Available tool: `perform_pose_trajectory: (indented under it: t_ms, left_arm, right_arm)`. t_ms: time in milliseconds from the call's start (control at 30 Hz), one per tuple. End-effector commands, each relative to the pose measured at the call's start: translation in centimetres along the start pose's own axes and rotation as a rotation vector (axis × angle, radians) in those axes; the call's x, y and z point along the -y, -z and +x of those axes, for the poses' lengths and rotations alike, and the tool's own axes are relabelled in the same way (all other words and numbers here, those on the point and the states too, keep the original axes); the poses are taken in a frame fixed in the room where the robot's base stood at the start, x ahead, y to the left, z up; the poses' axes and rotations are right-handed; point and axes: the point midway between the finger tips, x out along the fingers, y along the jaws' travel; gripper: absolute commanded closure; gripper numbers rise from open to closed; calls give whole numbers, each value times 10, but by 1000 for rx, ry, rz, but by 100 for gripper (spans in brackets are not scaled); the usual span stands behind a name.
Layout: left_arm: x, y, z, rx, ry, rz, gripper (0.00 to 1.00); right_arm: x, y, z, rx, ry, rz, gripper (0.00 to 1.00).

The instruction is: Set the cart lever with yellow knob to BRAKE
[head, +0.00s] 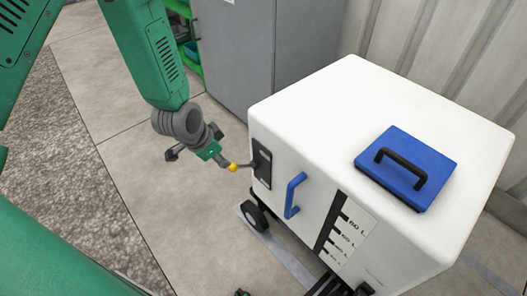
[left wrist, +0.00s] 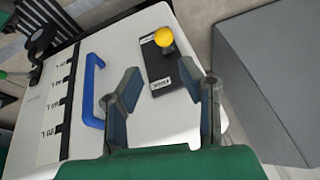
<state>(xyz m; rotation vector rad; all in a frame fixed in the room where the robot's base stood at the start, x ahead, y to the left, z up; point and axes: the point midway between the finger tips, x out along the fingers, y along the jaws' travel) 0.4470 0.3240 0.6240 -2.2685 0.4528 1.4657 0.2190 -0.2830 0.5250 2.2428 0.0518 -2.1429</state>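The white cart (head: 330,95) has a black lever plate (head: 262,164) on its side face. A short lever with a yellow knob (head: 233,167) sticks out from the plate toward the left. The knob also shows in the left wrist view (left wrist: 164,36), over the plate (left wrist: 163,62). Small white labels on the plate are too blurred to read. My left gripper (left wrist: 162,76) is open and empty, its two fingers spread wide. The knob lies ahead of the gap between them, and they appear apart from it. My right gripper is not in view.
A blue handle (head: 294,195) stands out from the same cart face, close to the lever plate. A volume scale (head: 347,229) is beside it. A blue lid with a black handle (head: 407,167) is on top. A grey cabinet (head: 240,55) stands behind.

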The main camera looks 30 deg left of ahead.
Motion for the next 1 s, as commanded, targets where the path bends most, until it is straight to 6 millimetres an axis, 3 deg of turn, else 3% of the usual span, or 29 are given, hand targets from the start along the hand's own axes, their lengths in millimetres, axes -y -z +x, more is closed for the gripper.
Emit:
perform_pose_trajectory:
  t_ms: [167,267,700,1000]
  left_arm:
    - [3,2,8,-5,2,9,67]
    - [3,2,22,-3,1,9,67]
    - [2,2,113,-3,1,9,67]
    - [3,4,138,-4,1,8,67]
  right_arm:
    - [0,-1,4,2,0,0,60]
    - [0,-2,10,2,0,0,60]
    - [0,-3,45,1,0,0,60]
    - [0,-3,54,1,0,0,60]
